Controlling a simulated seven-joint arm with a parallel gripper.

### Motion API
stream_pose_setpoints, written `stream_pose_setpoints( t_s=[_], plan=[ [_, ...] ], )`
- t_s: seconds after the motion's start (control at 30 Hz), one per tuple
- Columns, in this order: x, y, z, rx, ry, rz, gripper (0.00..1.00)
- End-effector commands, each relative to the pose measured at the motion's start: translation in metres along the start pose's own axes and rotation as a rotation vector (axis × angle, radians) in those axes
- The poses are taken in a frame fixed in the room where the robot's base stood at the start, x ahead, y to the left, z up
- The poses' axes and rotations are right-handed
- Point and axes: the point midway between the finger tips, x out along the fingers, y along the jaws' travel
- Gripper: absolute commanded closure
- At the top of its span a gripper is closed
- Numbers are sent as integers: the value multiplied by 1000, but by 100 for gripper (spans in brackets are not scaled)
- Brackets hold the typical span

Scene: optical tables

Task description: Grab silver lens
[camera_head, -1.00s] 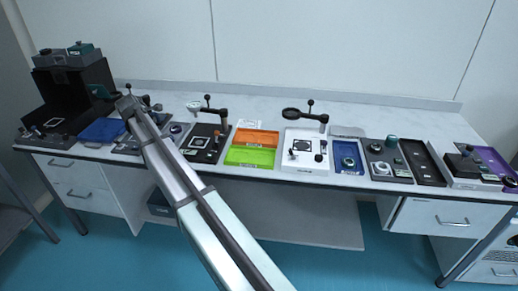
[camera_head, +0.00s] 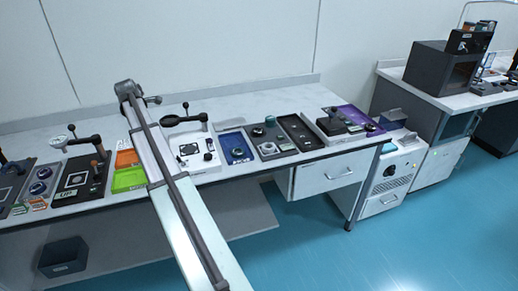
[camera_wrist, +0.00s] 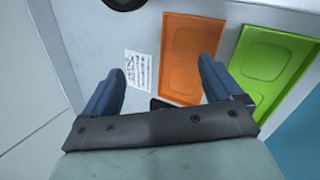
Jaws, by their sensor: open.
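I cannot single out a silver lens for certain. A pale, silvery round piece (camera_head: 58,140) on a dark stand shows at the left of the head view. A dark round holder (camera_head: 170,121) on an arm stands on the white square base (camera_head: 208,161), right of my arm. My gripper (camera_wrist: 160,66) is open and empty in the wrist view, its two blue fingers apart above the bench near the orange tray (camera_wrist: 190,55). In the head view my arm hides what lies behind it, and the fingers are not clear.
A green tray (camera_wrist: 275,65) lies right of the orange one, and a printed label (camera_wrist: 138,70) lies left. A dark round edge (camera_wrist: 123,3) shows at the top. A blue tray (camera_head: 235,147) and black tray (camera_head: 300,131) stand farther right. The bench's back strip (camera_head: 262,107) is clear.

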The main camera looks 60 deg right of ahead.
Motion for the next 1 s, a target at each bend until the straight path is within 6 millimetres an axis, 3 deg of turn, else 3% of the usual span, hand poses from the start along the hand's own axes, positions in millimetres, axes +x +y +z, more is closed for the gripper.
stream_pose_setpoints(
  t_s=[0.03, 0.1, 0.5, 0.8, 1.0],
  plan=[
    [2, -6, 29, 24, -7, -24, 8],
    [4, -15, 63, 51, -13, -58, 8],
    [0, -86, 241, 206, -16, -242, 8],
    [-18, -160, 358, 326, 12, -365, 8],
    [-33, -204, 413, 390, 40, -425, 8]
  ],
)
